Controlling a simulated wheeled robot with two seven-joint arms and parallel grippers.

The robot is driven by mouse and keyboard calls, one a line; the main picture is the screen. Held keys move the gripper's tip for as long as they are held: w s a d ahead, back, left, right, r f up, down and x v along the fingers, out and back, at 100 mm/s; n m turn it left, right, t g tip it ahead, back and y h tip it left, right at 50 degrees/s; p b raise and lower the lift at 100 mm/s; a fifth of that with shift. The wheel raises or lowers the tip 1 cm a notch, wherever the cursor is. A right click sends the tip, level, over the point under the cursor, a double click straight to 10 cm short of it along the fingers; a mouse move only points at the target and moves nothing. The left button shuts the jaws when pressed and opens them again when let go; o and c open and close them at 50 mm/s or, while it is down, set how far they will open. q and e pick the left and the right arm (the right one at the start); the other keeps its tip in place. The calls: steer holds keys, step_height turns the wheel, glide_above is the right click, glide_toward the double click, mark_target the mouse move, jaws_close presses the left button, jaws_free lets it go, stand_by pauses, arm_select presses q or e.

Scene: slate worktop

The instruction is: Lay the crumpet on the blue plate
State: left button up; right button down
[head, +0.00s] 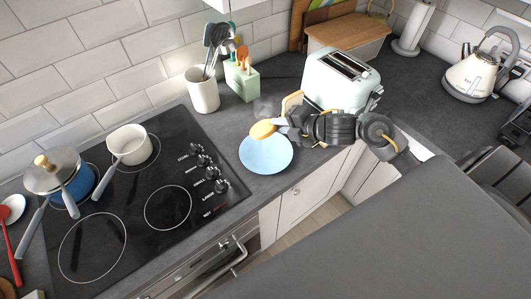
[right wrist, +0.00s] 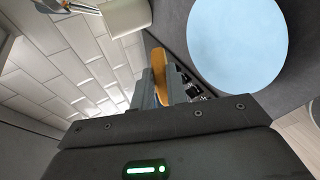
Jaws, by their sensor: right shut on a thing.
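The crumpet (head: 262,130) is a small golden-brown round, held between the fingers of my right gripper (head: 279,128). In the head view it overlaps the far rim of the blue plate (head: 266,156), and it looks raised above it. The plate lies empty on the worktop, right of the hob. In the right wrist view the crumpet (right wrist: 159,72) shows edge-on between the shut fingers (right wrist: 163,88), and the plate (right wrist: 238,45) is to its right, apart from it. My left gripper is not in view.
A pale toaster (head: 338,84) stands close behind my right arm. A white utensil crock (head: 203,93) and a green utensil holder (head: 242,83) stand behind the plate. The black hob (head: 150,185) with a white saucepan (head: 129,147) and a blue pot (head: 70,183) is to the left.

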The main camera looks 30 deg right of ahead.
step_height(320, 180, down, 10)
steer(key=b, duration=0.8)
steer(key=shift+r, duration=0.1)
steer(key=c, duration=1.6)
jaws_free()
steer(key=shift+o, duration=0.2)
steer(key=shift+r, duration=0.1)
steer(key=p+v, duration=0.2)
steer(key=v, duration=0.5)
steer(key=shift+s+d+r+p, duration=0.2)
steer(key=shift+s+p, duration=0.15)
steer(key=shift+s, duration=0.1)
